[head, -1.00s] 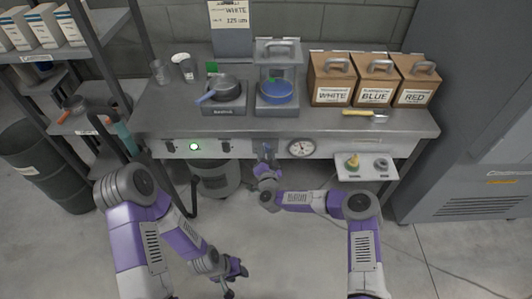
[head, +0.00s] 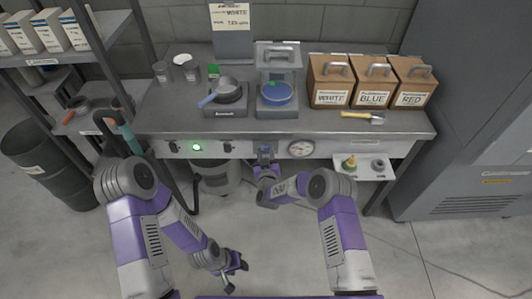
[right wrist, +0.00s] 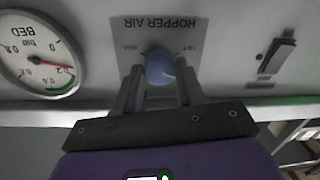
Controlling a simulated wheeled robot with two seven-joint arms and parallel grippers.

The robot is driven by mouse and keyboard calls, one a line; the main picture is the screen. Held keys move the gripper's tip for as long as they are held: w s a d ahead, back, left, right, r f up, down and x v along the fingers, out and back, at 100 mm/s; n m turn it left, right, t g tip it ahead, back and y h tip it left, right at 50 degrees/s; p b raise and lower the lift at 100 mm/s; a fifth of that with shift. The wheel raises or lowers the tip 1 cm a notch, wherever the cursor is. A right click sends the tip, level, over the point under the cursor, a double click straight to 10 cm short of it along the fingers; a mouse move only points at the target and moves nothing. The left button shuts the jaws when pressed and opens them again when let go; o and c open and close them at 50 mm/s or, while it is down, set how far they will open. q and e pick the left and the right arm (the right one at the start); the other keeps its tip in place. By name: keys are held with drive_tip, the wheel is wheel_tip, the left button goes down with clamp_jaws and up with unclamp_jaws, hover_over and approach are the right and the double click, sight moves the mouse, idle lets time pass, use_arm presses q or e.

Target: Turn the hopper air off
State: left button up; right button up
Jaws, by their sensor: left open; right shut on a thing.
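The blue hopper air knob (right wrist: 159,68) sits on the front panel under a "HOPPER AIR" label (right wrist: 158,22) that reads upside down in the right wrist view. A small pale mark shows on the knob; I cannot tell its exact setting. My right gripper (right wrist: 160,88) is shut on the knob, with one finger on each side. In the head view my right gripper (head: 265,155) is at the panel and covers the knob. My left gripper (head: 234,268) is open and empty, low over the floor, well away from the panel.
A round pressure gauge (head: 300,149) is beside the knob, also in the right wrist view (right wrist: 38,55). A switch (right wrist: 277,55) is on the other side. A green lamp (head: 197,147) is lit. A small shelf (head: 362,168) juts out at right. A grey bin (head: 216,178) stands below.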

drive_tip(key=n, duration=0.4)
drive_tip(key=shift+a+h, duration=0.15)
drive_tip(key=shift+h, duration=0.15)
drive_tip(key=n+b, duration=0.1)
drive_tip(key=n, duration=0.4)
drive_tip(key=shift+f+n+h+b, duration=0.1)
drive_tip(key=shift+n+h+b, duration=0.2)
drive_tip(key=shift+h, duration=0.1)
drive_tip(key=o, duration=1)
drive_tip(key=shift+o, duration=0.2)
drive_tip(key=shift+s, duration=0.5)
drive_tip(key=s+p, duration=0.2)
drive_tip(key=s, duration=0.4)
drive_tip(key=shift+s+r, duration=0.3)
